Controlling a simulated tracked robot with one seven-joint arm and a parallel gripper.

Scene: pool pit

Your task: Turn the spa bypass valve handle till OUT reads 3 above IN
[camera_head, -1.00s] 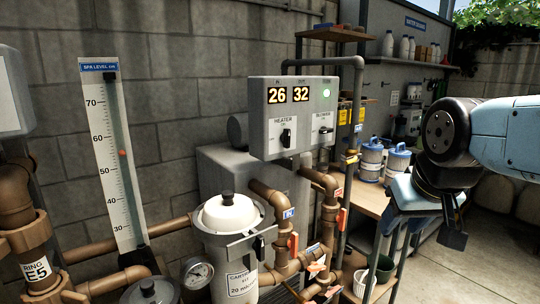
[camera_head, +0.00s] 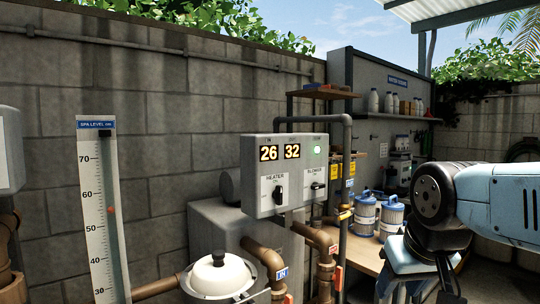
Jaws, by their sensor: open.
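A grey control box (camera_head: 285,175) on the wall shows 26 on its left display (camera_head: 268,153) and 32 on its right display (camera_head: 292,151). The small labels above them are hard to read. Below it, brown pipes carry an IN tag (camera_head: 282,273) and a red tag (camera_head: 333,249). Orange-red handles show only in part, one (camera_head: 339,278) on the right pipe and one (camera_head: 288,298) at the bottom edge. I cannot tell which is the spa bypass handle. My gripper (camera_head: 422,290) points down at lower right, open, empty and apart from the pipes, its tips near the bottom edge.
A white-lidded filter housing (camera_head: 219,275) stands left of the pipes. A wooden bench (camera_head: 362,252) with blue-topped filter cartridges (camera_head: 364,214) lies behind, left of my gripper.

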